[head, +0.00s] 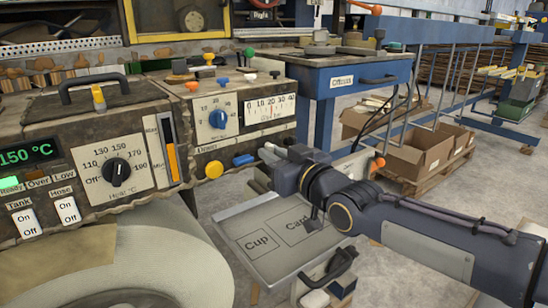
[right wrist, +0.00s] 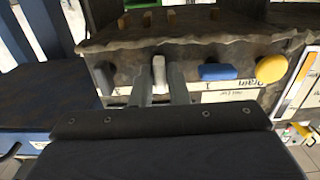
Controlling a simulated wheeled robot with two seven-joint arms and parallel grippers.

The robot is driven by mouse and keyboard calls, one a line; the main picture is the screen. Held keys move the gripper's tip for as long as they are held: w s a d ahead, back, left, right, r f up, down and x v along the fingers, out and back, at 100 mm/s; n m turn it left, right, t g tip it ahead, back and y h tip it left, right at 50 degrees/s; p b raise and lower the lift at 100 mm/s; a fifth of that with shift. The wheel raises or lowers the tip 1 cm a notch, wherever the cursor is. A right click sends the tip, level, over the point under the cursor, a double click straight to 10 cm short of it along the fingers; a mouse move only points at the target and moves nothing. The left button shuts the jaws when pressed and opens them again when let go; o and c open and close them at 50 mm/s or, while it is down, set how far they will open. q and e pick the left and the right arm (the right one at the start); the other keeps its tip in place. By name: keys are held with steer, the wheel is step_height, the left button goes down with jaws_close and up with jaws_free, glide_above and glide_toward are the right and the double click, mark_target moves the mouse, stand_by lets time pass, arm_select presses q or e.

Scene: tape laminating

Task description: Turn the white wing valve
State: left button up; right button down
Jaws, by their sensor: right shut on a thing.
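The white wing valve (right wrist: 158,74) is on the lower front of the brown metal control box, seen in the right wrist view. The two grey fingers of my right gripper (right wrist: 159,84) are on either side of it, shut on it. In the head view my right gripper (head: 270,155) reaches the right end of the box's front, beside the blue wing valve (head: 243,160), and largely hides the white valve. My left gripper is not in view.
A round yellow knob (head: 214,169) is left of the blue valve. A grey tray labelled Cup and Card (head: 325,258) lies below my right arm. A blue workbench (head: 350,76) stands behind the arm. A large pale roll (head: 165,262) fills the lower left.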

stand_by(0.3)
steer(key=c, duration=1.5)
jaws_free()
steer(key=p+v, duration=0.2)
steer(key=v, duration=0.6)
steer(key=shift+p, duration=0.35)
